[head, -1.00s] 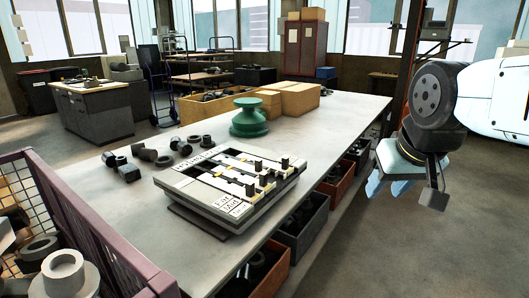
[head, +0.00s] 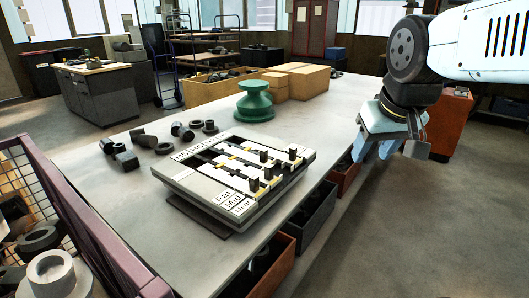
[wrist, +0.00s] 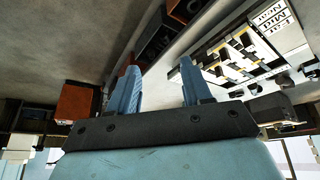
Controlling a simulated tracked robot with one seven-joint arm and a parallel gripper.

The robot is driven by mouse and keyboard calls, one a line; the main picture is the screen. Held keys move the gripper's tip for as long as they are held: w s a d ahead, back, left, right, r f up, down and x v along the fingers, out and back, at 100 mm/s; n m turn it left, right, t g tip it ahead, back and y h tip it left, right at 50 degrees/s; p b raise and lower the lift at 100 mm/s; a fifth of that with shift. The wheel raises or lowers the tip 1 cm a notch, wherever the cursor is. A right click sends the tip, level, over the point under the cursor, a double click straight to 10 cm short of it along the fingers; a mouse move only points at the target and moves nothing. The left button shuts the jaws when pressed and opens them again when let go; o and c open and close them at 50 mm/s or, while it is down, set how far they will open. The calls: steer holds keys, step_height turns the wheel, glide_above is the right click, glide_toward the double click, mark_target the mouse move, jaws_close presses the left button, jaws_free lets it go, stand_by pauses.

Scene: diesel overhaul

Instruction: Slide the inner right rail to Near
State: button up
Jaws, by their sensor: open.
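A pale slide panel (head: 285,187) lies tilted on the workbench. Several parallel rails carry upright black knobs (head: 264,156), and Far, Mid and Near labels (head: 229,203) sit at its front edge. Which knob belongs to the inner right rail is hard to tell at this size. The panel also shows upside down at the upper right of the wrist view (wrist: 285,38). My gripper (head: 371,150) hangs to the right of the panel, higher up and beyond the bench's right edge, apart from it. Its two blue fingers, seen in the wrist view (wrist: 158,75), are open and empty.
The workbench (head: 315,115) holds a green spool-shaped part (head: 255,103), cardboard boxes (head: 300,80) and dark nuts and bolts (head: 150,140) left of the panel. Bins (head: 270,268) sit under its right edge. A mesh crate (head: 95,235) stands at the near left.

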steer(key=w+a+r+n+g, duration=0.2)
steer(key=w+a+r+n, duration=0.15)
steer(key=w, duration=0.55)
steer(key=n+g, duration=0.3)
steer(key=n, duration=0.3)
glide_above(264, 149)
step_height(264, 149, down, 8)
step_height(264, 149, down, 13)
steer(key=shift+f, duration=0.15)
jaws_close()
